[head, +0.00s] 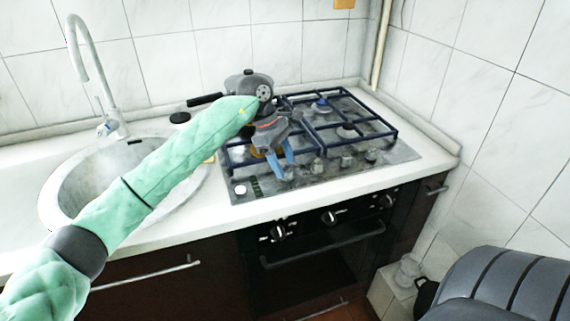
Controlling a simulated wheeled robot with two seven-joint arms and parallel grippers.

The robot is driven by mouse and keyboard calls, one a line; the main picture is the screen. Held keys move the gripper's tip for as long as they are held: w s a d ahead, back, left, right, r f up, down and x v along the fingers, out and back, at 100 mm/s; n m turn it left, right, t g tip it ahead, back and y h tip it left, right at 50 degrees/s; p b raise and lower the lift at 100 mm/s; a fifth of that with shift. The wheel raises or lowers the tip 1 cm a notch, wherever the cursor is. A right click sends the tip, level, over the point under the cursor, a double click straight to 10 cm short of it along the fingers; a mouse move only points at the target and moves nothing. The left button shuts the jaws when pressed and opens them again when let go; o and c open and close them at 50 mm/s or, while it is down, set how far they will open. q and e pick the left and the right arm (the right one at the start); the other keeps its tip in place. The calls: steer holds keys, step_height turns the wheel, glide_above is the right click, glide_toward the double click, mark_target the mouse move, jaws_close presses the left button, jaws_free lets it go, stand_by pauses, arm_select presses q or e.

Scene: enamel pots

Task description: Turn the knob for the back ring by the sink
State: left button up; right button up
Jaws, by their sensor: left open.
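The gas hob (398,151) is set in the white worktop, right of the sink (85,181). A row of several small grey knobs runs along its front edge, among them one in the middle (318,167) and one at the right (371,156). My left arm reaches across the sink, and my left gripper (281,165) is open with blue fingers pointing down at the left end of the knob row. A knob (288,174) shows close by its fingertips; I cannot tell whether they touch it. The back ring by the sink is hidden behind a dark pot and my wrist. My right gripper is not in view.
The dark lidded pot (248,80) with a black handle stands at the hob's back left. Blue-black grates (345,113) cover the burners. Below are the oven knobs (329,218) and oven handle (322,246). The tap (85,60) rises behind the sink. Tiled walls close the back and right.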

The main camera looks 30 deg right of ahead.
arm_select(q)
steer(key=shift+x, duration=1)
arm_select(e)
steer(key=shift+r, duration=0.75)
